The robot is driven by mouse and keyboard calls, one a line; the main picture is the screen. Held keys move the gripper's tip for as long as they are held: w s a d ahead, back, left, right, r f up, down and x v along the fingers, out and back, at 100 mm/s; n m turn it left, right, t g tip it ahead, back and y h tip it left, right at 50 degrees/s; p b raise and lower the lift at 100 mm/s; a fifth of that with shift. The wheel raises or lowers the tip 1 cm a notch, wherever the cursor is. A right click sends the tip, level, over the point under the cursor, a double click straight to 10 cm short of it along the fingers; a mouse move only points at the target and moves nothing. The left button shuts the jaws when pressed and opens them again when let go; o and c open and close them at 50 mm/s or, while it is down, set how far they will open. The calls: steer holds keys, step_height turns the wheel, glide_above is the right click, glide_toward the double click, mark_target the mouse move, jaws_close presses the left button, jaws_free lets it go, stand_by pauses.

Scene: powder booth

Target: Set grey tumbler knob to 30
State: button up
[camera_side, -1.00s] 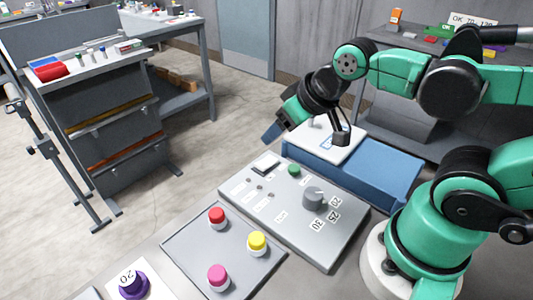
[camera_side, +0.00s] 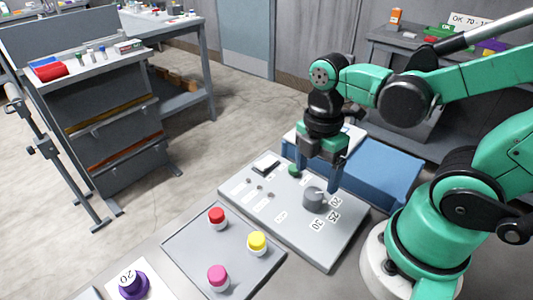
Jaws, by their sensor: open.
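The grey tumbler knob (camera_side: 312,197) stands on the right part of the grey control panel (camera_side: 291,231). White labels 20, 25 and 30 (camera_side: 316,225) lie in an arc on its right and front side. A pale mark on the knob's top points to the right, roughly toward the 20 label; the exact setting is hard to read. My gripper (camera_side: 316,178) points down above the panel, with its fingers apart and empty. Its fingertips are just behind and above the knob; whether they touch it cannot be told.
In front is a grey tray (camera_side: 190,254) with red (camera_side: 216,216), yellow (camera_side: 257,241) and pink (camera_side: 218,276) capped jars. A blue box (camera_side: 385,174) stands behind the panel.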

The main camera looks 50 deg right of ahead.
mark_target(314, 193)
steer(key=shift+s+f, duration=0.1)
steer(key=shift+f, duration=2.6)
jaws_close()
